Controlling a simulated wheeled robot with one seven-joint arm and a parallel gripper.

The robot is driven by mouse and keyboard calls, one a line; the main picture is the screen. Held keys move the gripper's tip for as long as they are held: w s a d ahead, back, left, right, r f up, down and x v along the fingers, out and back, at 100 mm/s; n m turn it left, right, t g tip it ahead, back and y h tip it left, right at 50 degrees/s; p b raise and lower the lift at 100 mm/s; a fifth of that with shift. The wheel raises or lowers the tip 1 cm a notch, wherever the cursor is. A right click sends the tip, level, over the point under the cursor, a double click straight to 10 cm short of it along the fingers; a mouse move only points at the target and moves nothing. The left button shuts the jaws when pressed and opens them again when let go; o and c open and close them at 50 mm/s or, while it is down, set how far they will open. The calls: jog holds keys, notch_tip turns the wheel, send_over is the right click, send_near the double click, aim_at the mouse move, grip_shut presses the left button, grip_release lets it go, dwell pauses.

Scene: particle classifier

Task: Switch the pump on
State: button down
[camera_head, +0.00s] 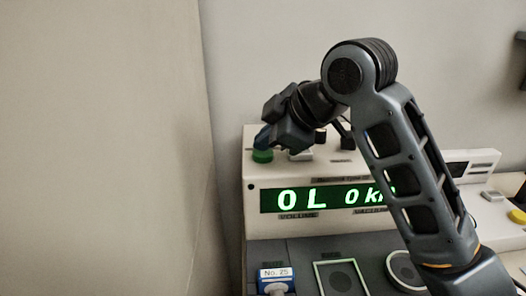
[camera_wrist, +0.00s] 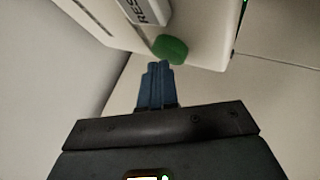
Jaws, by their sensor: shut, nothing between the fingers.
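A beige control unit (camera_head: 251,215) carries a green display that reads "0 L" and "0 k", the rest hidden behind my arm. A round green button (camera_head: 262,156) sits at the left end of its top; it also shows in the wrist view (camera_wrist: 171,48). My gripper (camera_head: 262,140) is shut and empty, its blue fingertips right at the green button. In the wrist view the fingertips (camera_wrist: 157,67) meet the button's edge; I cannot tell whether they touch it. I see no label naming the pump.
A light block (camera_head: 301,156) stands right of the button; in the wrist view a block with lettering ending in "RESS" (camera_wrist: 146,10) lies beside it. Dark knobs (camera_head: 347,140) stand further right. A wall (camera_head: 105,150) rises on the left. A blue item labelled "No. 25" (camera_head: 273,286) is below.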

aim_at(266, 154)
jog(key=shift+f+b, duration=0.3)
jog(key=shift+f, duration=0.3)
dwell(0.5)
jog(key=shift+r, duration=0.1)
jog(key=shift+r+p, duration=1.1)
jog(key=shift+r, duration=0.1)
notch_tip(266, 154, up, 5)
jog(key=p, duration=0.4)
dwell(0.5)
